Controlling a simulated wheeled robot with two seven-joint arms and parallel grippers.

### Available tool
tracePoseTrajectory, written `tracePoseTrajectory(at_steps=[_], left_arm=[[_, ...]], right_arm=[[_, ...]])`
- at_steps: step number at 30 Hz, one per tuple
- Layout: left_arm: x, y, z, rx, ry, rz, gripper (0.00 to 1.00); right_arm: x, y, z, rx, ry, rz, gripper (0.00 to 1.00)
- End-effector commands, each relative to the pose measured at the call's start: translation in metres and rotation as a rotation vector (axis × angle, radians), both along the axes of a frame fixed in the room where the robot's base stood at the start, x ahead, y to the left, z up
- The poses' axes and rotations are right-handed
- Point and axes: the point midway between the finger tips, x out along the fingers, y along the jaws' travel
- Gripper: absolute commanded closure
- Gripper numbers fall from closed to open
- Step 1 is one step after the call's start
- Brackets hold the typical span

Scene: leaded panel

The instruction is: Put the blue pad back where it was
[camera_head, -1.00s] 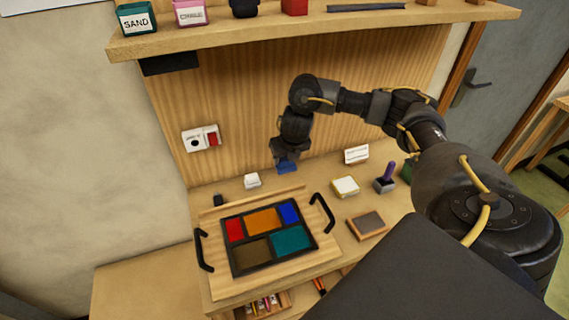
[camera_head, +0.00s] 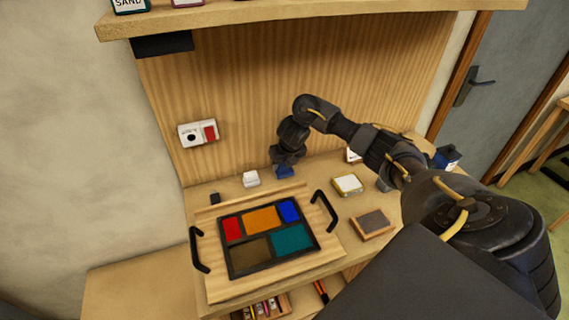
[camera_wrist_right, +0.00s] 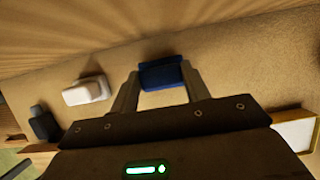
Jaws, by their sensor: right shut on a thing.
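The blue pad (camera_head: 284,171) is at the back of the bench, right of a white block. My right gripper (camera_head: 286,162) points down over it and is shut on it. In the right wrist view the blue pad (camera_wrist_right: 161,74) sits between the two fingertips (camera_wrist_right: 160,80). The pad is at or just above the bench top; I cannot tell whether it touches. My left gripper is not in view.
A white block (camera_head: 250,178) stands just left of the pad. A yellow-edged white pad (camera_head: 347,184) and a grey-topped wooden block (camera_head: 372,223) lie to the right. The leaded panel (camera_head: 265,238) with coloured panes lies in front, between black handles. A wooden back wall (camera_head: 300,110) rises behind.

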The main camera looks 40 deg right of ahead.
Motion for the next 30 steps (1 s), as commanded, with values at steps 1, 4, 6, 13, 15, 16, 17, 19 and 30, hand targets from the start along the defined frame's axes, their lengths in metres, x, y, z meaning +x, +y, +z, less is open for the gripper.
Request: tracePoseTrajectory(at_steps=[1, 4, 6, 13, 15, 16, 17, 19, 30], left_arm=[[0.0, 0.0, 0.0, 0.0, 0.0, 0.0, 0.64], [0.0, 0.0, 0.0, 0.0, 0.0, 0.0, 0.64], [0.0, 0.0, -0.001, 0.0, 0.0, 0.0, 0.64], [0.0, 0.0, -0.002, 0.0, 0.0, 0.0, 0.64], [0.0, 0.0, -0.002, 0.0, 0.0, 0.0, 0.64], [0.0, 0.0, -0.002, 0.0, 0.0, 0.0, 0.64], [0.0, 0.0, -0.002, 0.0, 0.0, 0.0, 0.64], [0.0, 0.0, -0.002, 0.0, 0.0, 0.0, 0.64], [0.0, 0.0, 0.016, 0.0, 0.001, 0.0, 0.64]], right_arm=[[0.0, 0.0, 0.001, 0.0, -0.001, 0.0, 0.75], [0.0, 0.0, 0.001, 0.0, 0.0, 0.0, 0.75], [0.0, 0.0, -0.001, 0.0, 0.0, 0.0, 0.75], [0.0, 0.0, -0.003, 0.0, 0.0, 0.001, 0.36], [0.0, 0.0, -0.002, 0.0, 0.0, 0.001, 0.32], [0.0, 0.0, -0.002, 0.0, 0.0, 0.001, 0.32], [0.0, 0.0, -0.002, 0.0, 0.0, 0.001, 0.32], [0.0, 0.0, -0.002, 0.0, 0.0, 0.001, 0.32], [-0.009, 0.002, 0.032, -0.005, -0.003, 0.003, 0.32]])
